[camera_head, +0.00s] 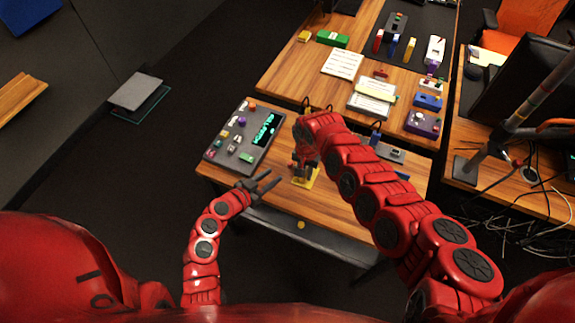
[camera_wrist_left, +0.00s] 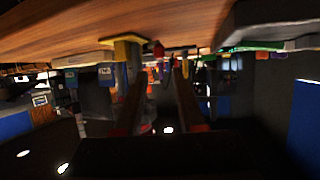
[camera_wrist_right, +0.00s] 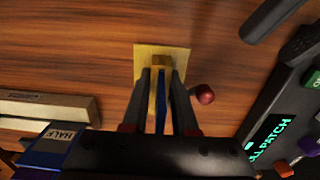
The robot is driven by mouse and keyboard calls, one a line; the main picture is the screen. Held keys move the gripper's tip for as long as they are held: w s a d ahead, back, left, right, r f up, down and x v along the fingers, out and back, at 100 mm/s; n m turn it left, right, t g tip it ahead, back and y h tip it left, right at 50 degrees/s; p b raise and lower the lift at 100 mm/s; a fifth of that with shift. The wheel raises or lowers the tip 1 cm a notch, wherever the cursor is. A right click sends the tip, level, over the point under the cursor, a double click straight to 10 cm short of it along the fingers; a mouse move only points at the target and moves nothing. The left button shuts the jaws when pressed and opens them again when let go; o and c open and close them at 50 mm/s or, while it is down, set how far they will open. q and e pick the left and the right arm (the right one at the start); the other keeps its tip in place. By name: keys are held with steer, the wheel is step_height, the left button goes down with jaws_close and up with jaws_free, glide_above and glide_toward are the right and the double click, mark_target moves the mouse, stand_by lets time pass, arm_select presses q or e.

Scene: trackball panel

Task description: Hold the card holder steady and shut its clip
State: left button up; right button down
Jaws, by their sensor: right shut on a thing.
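The card holder has a square yellow base (camera_head: 308,182) and stands near the front edge of the wooden table. In the right wrist view its yellow base (camera_wrist_right: 147,58) lies under my fingers, with an upright yellow part and a blue strip between them. A red ball (camera_wrist_right: 204,94) sticks out beside it, perhaps on its clip; the clip itself is mostly hidden. My right gripper (camera_head: 304,163), also in the right wrist view (camera_wrist_right: 161,80), is shut on the card holder from above. My left gripper (camera_head: 268,184) is open and empty, left of the holder at about table height.
A dark control panel (camera_head: 247,137) with knobs and a green display stands left of the holder. A grey device (camera_head: 388,153) lies to the right. A second table behind bears papers (camera_head: 342,63), a green box (camera_head: 333,39) and several small boxes. Bare wood surrounds the holder's front.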

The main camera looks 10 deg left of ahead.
arm_select(q)
steer(key=x, duration=0.9)
steer(key=shift+d, duration=0.15)
jaws_close()
